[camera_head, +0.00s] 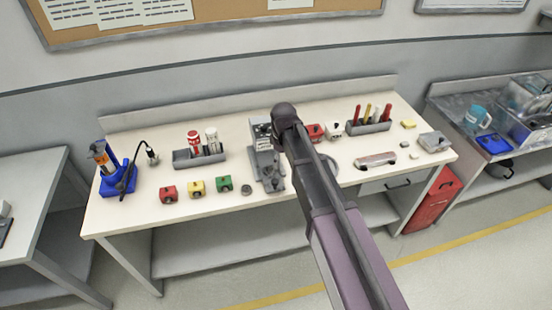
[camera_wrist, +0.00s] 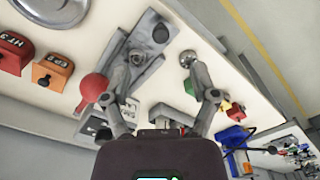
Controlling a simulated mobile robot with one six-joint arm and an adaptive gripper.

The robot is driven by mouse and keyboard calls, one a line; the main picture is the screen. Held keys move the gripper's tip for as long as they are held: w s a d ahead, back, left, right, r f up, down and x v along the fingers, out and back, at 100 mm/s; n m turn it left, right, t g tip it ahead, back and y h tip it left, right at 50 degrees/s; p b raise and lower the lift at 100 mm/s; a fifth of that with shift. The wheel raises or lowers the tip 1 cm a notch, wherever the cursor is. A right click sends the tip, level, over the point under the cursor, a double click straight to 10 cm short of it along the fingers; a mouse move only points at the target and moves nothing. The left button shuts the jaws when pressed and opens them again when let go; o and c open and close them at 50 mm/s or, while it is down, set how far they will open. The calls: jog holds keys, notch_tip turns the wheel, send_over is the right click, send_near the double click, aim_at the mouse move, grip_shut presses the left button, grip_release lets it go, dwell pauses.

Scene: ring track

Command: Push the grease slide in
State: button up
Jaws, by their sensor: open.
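A grey machine (camera_head: 262,150) with an upright body and a flat foot stands near the middle of the bench. It also shows from above in the wrist view as a grey plate (camera_wrist: 143,35) with a dark round spot, and a red round knob (camera_wrist: 93,86) is beside it. I cannot clearly single out the grease slide or tell how far in it sits. My gripper (camera_wrist: 168,92) is open over the machine with no object visibly held. The red knob is near its left finger; I cannot tell whether they touch. In the head view my arm hides the gripper.
Red (camera_head: 168,193), yellow (camera_head: 197,188) and green (camera_head: 224,184) blocks and a dark disc (camera_head: 246,190) lie left of the machine. A bottle tray (camera_head: 183,161) stands behind them. The bench's front left is clear.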

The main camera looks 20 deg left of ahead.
jog(key=s+d+m, duration=0.3)
jog(key=d+m, duration=0.2)
jog(key=d, duration=0.7)
jog(key=s+d+f+m+b, duration=0.1)
jog(key=s+d+m, duration=0.3)
jog(key=d, duration=0.8)
jog(key=s+d+m, duration=0.3)
jog(key=d+m, duration=0.2)
jog(key=d, duration=0.7)
jog(key=shift+s+f+m, duration=0.15)
jog(key=shift+s+m, duration=0.15)
jog(key=shift+s, duration=0.05)
jog(key=shift+c, duration=0.2)
